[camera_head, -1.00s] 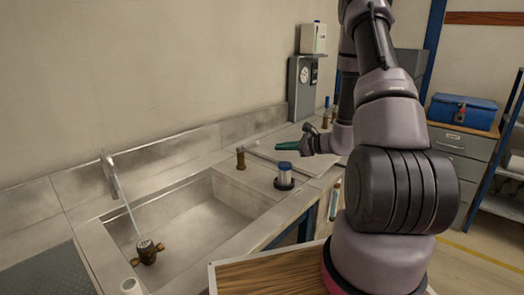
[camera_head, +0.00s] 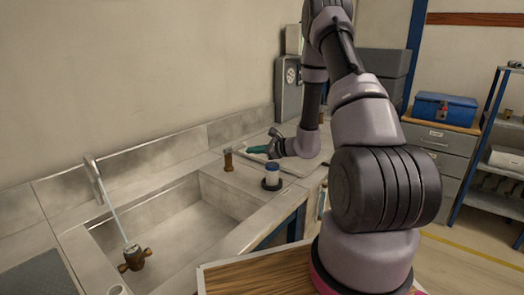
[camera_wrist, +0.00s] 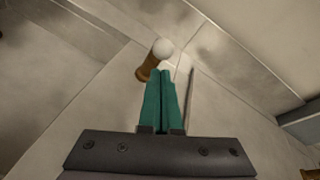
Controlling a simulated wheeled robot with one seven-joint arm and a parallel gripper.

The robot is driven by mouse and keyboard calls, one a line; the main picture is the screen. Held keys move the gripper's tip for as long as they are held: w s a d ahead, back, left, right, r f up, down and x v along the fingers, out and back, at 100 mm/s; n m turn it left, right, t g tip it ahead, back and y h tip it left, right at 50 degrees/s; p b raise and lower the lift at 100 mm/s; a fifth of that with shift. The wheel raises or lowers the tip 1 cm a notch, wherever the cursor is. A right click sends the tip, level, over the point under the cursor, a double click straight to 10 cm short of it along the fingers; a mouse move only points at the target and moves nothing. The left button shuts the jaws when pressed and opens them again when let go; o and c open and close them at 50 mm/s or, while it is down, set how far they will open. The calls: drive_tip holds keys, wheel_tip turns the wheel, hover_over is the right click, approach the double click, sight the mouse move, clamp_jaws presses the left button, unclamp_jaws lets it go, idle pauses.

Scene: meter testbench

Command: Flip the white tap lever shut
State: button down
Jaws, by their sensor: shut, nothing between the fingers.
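A brass tap post (camera_head: 228,161) stands on the counter at the right end of the sink. Its white lever (camera_head: 241,151) appears to point right, towards my gripper, but is small here. In the wrist view the brass post (camera_wrist: 147,66) lies just beyond the fingertips, with a rounded white end (camera_wrist: 163,48), likely the lever, above it. My gripper (camera_head: 249,150) has green fingers, closed together and empty, just right of the post. In the wrist view the fingertips (camera_wrist: 160,72) are close below the white end; I cannot tell whether they touch.
A steel sink (camera_head: 165,235) with a spout (camera_head: 95,178) and a brass fitting (camera_head: 134,258) lies to the left. A grey gauge box (camera_head: 289,88) stands behind. The wall is close at the back.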

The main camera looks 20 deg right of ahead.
drive_tip(key=shift+x, duration=0.95)
drive_tip(key=shift+r, duration=0.1)
drive_tip(key=shift+w+r, duration=0.1)
drive_tip(key=shift+r, duration=0.2)
drive_tip(key=shift+w+a+r+g+h, duration=0.1)
drive_tip(key=shift+a+r+g+h, duration=0.05)
drive_tip(key=shift+r+g+h, duration=0.3)
drive_tip(key=w+a+r+g+h, duration=0.4)
drive_tip(key=w+r+g, duration=0.2)
drive_tip(key=shift+w+a+r+m, duration=0.2)
drive_tip(key=shift+r+m, duration=0.05)
drive_tip(key=shift+m, duration=0.05)
drive_tip(key=shift+w+a+r+g+h, duration=0.1)
drive_tip(key=shift+a+g+h, duration=0.05)
drive_tip(key=shift+g+h, duration=0.1)
idle(0.5)
